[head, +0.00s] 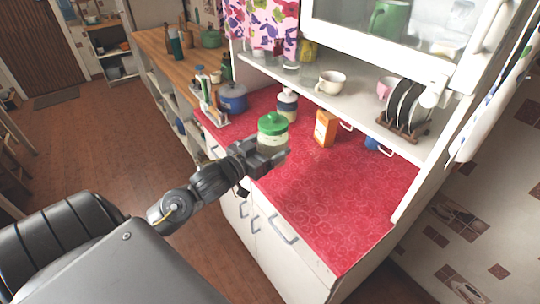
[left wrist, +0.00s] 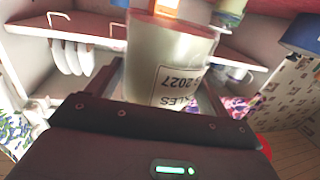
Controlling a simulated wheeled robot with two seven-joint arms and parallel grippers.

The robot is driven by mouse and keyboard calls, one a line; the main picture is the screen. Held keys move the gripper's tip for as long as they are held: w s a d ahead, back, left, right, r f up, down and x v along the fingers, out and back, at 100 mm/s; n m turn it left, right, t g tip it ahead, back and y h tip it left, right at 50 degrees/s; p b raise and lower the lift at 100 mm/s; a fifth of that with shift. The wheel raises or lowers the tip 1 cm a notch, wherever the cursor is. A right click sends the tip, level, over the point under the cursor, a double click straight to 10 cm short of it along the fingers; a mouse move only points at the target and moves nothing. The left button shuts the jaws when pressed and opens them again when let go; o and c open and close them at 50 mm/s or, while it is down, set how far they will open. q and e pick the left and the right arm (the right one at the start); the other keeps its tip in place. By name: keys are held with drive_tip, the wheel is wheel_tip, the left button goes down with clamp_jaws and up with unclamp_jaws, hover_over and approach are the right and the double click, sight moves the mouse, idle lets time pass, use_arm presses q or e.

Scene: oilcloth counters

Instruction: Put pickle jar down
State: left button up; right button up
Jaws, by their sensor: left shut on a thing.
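The pickle jar (head: 272,138) has a green lid and a pale body. My left gripper (head: 268,155) is shut on it and holds it over the red oilcloth counter (head: 325,195), near the counter's front edge. In the head view the gripper hides the jar's lower part, and I cannot tell whether its base touches the cloth. The left wrist view shows the jar body (left wrist: 168,60) close up between the fingers, with part of a printed label. My right gripper does not show.
A dish rack (head: 405,107) and a cup (head: 331,82) are on the shelf above. The counter's near right part is clear.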

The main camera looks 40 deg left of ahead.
use_arm(q)
drive_tip(key=w, duration=0.1)
drive_tip(key=w+a+f, duration=0.1)
drive_tip(key=w+a, duration=0.1)
drive_tip(key=shift+a+f+p, duration=0.1)
drive_tip(key=shift+f+p, duration=0.25)
drive_tip(key=shift+w+a+f+p, duration=0.15)
drive_tip(key=shift+w+a+f, duration=0.35)
drive_tip(key=shift+f, duration=0.4)
drive_tip(key=shift+w+a+f+p, duration=0.15)
drive_tip(key=shift+w+a+f, duration=0.15)
drive_tip(key=shift+w+f, duration=0.45)
drive_tip(key=shift+w+a+f+p, duration=0.15)
drive_tip(key=shift+w+a+f, duration=0.3)
drive_tip(key=shift+f, duration=0.55)
wheel_tip(320, 180, down, 2)
drive_tip(key=shift+f+p, duration=0.1)
drive_tip(key=shift+p, duration=0.5)
drive_tip(key=shift+d+f, duration=0.1)
drive_tip(key=shift+f, duration=0.3)
